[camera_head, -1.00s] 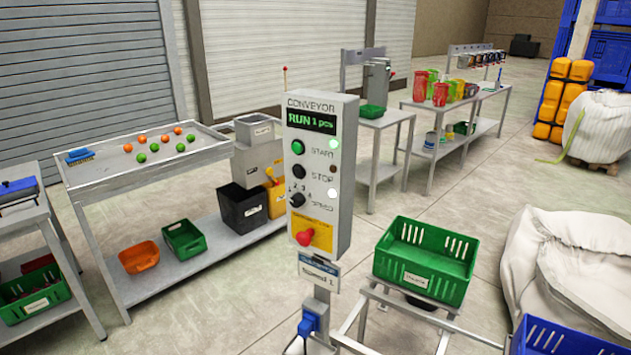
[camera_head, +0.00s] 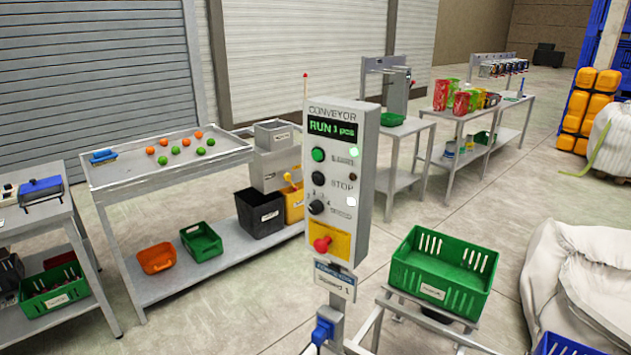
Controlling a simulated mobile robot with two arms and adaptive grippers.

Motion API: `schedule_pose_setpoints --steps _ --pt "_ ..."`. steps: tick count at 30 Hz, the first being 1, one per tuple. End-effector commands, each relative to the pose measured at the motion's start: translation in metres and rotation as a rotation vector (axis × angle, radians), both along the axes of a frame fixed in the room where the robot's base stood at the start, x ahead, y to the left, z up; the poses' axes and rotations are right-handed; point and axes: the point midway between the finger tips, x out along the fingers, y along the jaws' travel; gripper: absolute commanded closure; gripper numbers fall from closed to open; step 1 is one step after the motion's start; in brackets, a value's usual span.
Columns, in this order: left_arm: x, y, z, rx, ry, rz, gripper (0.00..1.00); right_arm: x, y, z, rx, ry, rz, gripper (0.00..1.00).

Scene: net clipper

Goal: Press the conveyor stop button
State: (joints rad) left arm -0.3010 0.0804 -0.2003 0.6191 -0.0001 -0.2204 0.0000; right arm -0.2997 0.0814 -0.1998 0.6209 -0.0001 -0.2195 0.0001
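The conveyor control box (camera_head: 373,185) stands upright on a post in the middle of the head view, its front facing me. Its display (camera_head: 333,130) reads "RUN 1 pcs". The black stop button (camera_head: 318,178) is on the front panel, labelled "STOP", below the green start button (camera_head: 318,154) and above the black speed knob (camera_head: 316,207). A red knob (camera_head: 322,244) sits on a yellow plate at the bottom. Neither of my grippers is in view.
A green crate (camera_head: 445,272) sits on a metal frame right of the post. A white sack (camera_head: 575,275) and blue crate (camera_head: 567,344) are farther right. A grey table (camera_head: 165,175) with orange and green balls stands behind left. Floor shows between them.

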Motion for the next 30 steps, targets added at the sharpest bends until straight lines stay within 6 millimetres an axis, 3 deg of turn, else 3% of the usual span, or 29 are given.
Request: schedule_pose_setpoints --steps 6,27,30 --pt "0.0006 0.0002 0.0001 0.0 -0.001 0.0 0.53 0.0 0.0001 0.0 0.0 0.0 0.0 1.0" --pt "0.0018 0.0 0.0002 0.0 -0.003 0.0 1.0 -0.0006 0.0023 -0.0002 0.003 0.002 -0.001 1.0" --pt "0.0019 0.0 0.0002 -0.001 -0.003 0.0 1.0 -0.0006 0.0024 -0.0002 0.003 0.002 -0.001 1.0"
